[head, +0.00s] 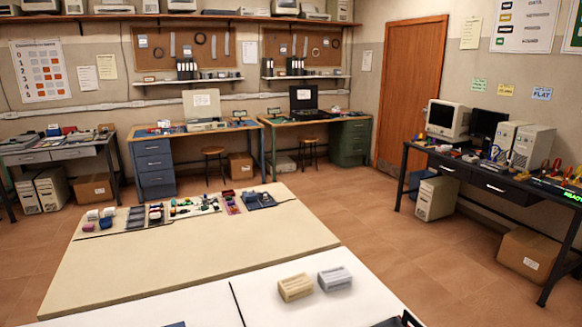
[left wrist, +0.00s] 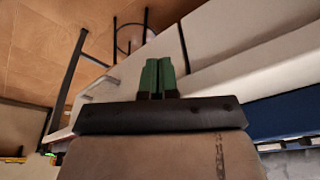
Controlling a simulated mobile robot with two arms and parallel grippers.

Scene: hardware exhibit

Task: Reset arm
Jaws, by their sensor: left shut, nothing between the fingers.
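My left gripper (left wrist: 158,78) shows in the left wrist view. Its two green fingers are side by side and shut, with nothing between them. Pale table-like surfaces and a dark metal frame lie behind the fingers in that view. The left gripper does not show in the head view. I make out no right gripper in either view.
A cream-and-white table (head: 190,262) stands in front, with small parts along its far edge. A tan box (head: 296,288) and a grey box (head: 335,279) sit on its near white part. A dark bench (head: 490,185) stands right. Tiled floor (head: 385,250) is open between them.

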